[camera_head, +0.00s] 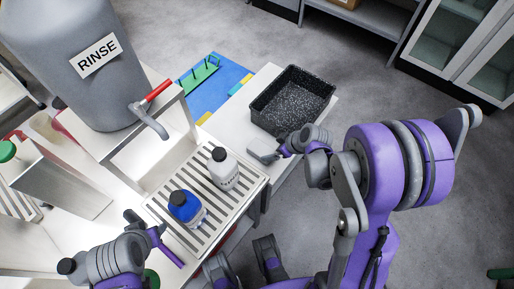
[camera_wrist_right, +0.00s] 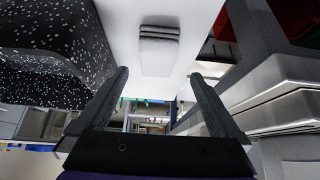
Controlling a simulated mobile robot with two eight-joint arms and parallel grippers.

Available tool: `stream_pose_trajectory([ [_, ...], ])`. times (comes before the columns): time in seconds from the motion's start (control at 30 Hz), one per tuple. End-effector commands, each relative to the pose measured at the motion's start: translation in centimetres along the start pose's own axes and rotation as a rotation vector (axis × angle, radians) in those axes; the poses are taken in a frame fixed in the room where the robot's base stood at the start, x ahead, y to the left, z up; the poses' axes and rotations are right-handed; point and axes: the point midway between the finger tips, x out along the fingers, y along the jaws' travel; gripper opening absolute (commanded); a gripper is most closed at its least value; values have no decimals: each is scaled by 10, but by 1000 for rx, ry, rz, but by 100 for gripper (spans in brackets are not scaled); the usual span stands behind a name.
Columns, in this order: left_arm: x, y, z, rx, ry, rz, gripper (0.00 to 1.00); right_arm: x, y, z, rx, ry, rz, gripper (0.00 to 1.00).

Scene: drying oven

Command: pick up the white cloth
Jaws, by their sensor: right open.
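The white cloth (camera_wrist_right: 158,52) shows in the right wrist view as a small folded pad with several layers, lying on a white tabletop (camera_wrist_right: 115,20). My right gripper (camera_wrist_right: 158,100) is open, its two dark fingers apart and empty, with the cloth beyond them and roughly between their lines.
The black speckled tub (camera_head: 291,101) stands close to my right gripper. A white bottle (camera_head: 223,170) and a blue bottle (camera_head: 186,207) stand on the slatted rack (camera_head: 243,190). A large grey RINSE container (camera_head: 70,75) with a red-handled tap (camera_head: 151,105) is at upper left.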

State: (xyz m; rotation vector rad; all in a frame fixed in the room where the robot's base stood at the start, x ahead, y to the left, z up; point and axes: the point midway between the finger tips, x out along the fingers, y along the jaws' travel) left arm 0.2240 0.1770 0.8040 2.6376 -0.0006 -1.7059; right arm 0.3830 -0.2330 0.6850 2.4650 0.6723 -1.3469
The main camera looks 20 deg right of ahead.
Motion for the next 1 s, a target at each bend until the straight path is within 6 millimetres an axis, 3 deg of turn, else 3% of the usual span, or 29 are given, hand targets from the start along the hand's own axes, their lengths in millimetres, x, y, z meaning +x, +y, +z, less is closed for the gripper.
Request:
stream_pose_trajectory([
  [0.1,6,0,3,0,-2,0,50,23,0,0,-2,0,-1,100],
  [0.37,10,0,5,0,-4,0,50,45,0,-2,-1,-1,-1,100],
  [0.67,17,0,8,0,-6,0,50,86,4,-9,0,-1,0,100],
  [0.97,18,0,8,0,-6,0,50,92,4,-9,1,0,1,100],
  [1.0,18,0,8,0,-6,0,50,92,4,-9,1,0,1,96],
])
